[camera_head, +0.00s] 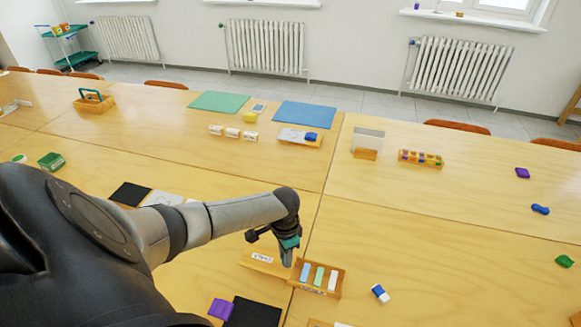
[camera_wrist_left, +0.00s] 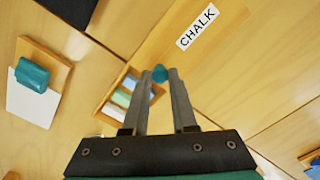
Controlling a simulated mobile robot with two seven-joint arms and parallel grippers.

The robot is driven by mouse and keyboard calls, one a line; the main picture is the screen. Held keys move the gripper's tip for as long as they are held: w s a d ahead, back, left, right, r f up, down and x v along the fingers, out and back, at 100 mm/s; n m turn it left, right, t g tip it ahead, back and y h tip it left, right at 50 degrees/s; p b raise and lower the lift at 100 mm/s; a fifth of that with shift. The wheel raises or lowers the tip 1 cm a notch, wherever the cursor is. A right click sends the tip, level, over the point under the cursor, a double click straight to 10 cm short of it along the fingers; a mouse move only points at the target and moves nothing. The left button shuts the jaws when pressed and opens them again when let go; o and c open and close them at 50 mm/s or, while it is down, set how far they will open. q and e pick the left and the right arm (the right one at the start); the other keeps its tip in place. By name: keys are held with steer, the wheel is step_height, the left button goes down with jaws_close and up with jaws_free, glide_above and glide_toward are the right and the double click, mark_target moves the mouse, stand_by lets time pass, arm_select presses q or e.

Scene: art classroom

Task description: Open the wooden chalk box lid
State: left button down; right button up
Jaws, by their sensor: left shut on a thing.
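The wooden chalk box (camera_head: 336,291) stands on the table at the lower middle of the head view. Its inside shows, with blue, green and white chalk sticks. Its lid (camera_head: 277,268), with a white CHALK label, is at the left of the box and off its opening. In the wrist view the lid (camera_wrist_left: 226,18) shows at the top and the box (camera_wrist_left: 104,108) behind the fingers. My left gripper (camera_wrist_left: 160,78) is shut on a small teal knob (camera_wrist_left: 159,73) that seems to belong to the lid. In the head view the gripper (camera_head: 288,262) is between lid and box. My right gripper is not in view.
A blue-and-white eraser (camera_head: 380,293) lies right of the box. A black sheet (camera_head: 252,314) and a purple item (camera_head: 222,308) lie at the lower left. An organizer with coloured pieces (camera_head: 420,159) stands farther back. The table to the right is mostly clear.

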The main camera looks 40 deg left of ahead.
arm_select(q)
steer(key=c, duration=0.7)
jaws_free()
step_height(320, 180, up, 15)
steer(key=p, duration=0.3)
steer(key=shift+r+p, duration=0.1)
steer(key=shift+p, duration=0.2)
